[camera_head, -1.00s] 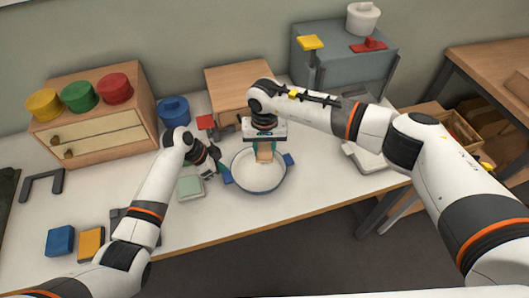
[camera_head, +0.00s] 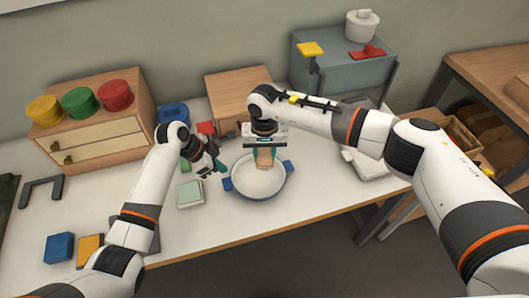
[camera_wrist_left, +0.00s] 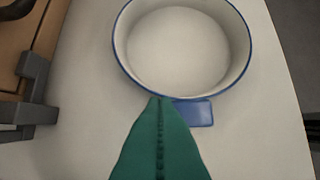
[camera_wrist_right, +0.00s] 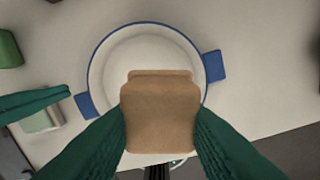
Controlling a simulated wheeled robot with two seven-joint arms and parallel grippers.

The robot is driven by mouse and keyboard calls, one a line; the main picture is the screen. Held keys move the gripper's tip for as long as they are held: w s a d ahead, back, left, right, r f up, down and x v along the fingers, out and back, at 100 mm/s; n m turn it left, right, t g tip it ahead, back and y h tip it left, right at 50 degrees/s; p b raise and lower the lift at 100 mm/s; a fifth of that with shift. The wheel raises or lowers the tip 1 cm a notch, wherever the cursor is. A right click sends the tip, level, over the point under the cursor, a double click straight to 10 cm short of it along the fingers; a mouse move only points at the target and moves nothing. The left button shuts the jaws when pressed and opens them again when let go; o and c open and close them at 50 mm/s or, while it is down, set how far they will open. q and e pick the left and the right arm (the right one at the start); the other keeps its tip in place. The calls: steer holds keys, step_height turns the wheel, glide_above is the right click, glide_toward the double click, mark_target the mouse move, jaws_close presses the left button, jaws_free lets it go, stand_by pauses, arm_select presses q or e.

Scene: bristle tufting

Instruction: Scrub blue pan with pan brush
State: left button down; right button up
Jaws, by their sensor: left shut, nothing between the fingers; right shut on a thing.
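The blue-rimmed white pan (camera_head: 258,185) stands on the table, with a blue handle on each side. My right gripper (camera_head: 264,150) is shut on the pan brush, whose light wooden block (camera_wrist_right: 160,112) sits between the green fingers over the pan in the right wrist view. The brush's underside is hidden, so I cannot tell if it touches the pan floor. My left gripper (camera_head: 221,168) is shut and empty, just left of the pan near its left handle. In the left wrist view its closed fingertips (camera_wrist_left: 160,100) appear beside the pan's handle (camera_wrist_left: 193,112).
A pale green sponge-like block (camera_head: 190,194) lies left of the pan. Wooden drawers with coloured pots (camera_head: 95,130), a blue pot (camera_head: 173,112) and a wooden box (camera_head: 240,90) stand behind. Blue (camera_head: 59,247) and yellow (camera_head: 89,247) blocks lie front left. The front table edge is clear.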

arm_select(q)
steer(key=shift+r, duration=0.8)
steer(key=v, duration=1.2)
